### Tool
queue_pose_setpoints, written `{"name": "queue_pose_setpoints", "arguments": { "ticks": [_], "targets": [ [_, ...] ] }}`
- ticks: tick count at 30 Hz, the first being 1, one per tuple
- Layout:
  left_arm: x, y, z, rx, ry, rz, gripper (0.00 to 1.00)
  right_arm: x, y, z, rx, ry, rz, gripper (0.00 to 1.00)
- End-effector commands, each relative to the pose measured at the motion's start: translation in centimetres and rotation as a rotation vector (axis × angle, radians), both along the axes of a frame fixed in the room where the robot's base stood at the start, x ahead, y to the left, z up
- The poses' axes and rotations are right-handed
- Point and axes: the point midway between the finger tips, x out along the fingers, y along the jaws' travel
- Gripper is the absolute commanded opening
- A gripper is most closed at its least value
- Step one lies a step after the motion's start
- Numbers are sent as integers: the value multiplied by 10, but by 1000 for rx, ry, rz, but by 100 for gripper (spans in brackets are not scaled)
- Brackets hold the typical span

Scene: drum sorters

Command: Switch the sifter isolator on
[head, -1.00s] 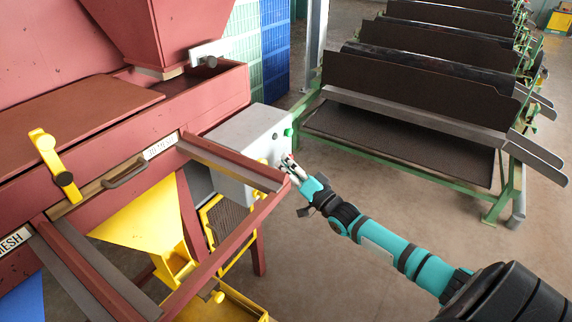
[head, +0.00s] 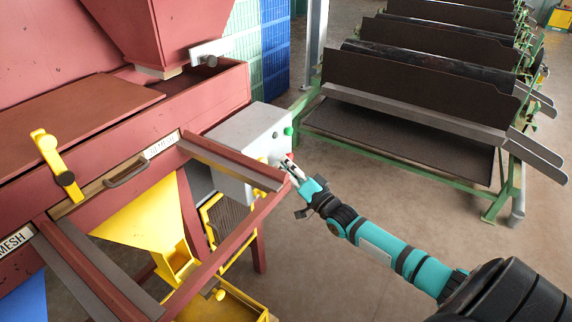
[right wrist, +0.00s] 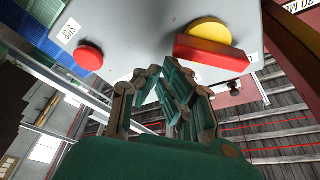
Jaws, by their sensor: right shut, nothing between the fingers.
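The sifter isolator in the right wrist view is a red bar handle (right wrist: 212,54) across a yellow disc (right wrist: 208,30) on a grey control box (right wrist: 140,25). The handle lies nearly level in that picture. In the head view the grey box (head: 238,135) is fixed beside the red sifter, and my gripper hides most of the isolator. My right gripper (head: 287,161) is at the box's front face. In the wrist view its fingers (right wrist: 168,75) are shut and empty, close to the handle's left end. I cannot tell whether they touch it. My left gripper is out of view.
A red stop button (right wrist: 89,57) sits beside the isolator, and a green button (head: 288,131) is on the box face. The sifter's red chute rail (head: 232,162) runs close by my right gripper. A green-framed drum sorter (head: 410,100) stands to the right, with open floor between.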

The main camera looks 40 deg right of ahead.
Motion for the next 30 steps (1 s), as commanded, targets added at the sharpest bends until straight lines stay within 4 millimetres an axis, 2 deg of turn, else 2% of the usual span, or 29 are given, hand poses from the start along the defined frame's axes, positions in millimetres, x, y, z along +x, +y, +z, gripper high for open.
{"name": "queue_pose_setpoints", "arguments": {
  "ticks": [20, 30],
  "targets": [
    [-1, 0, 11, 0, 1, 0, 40, -1, 3, -7, 140, 61, 0, 0],
    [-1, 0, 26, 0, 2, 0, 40, -3, 8, -15, 328, 140, 1, 0]
  ]
}}
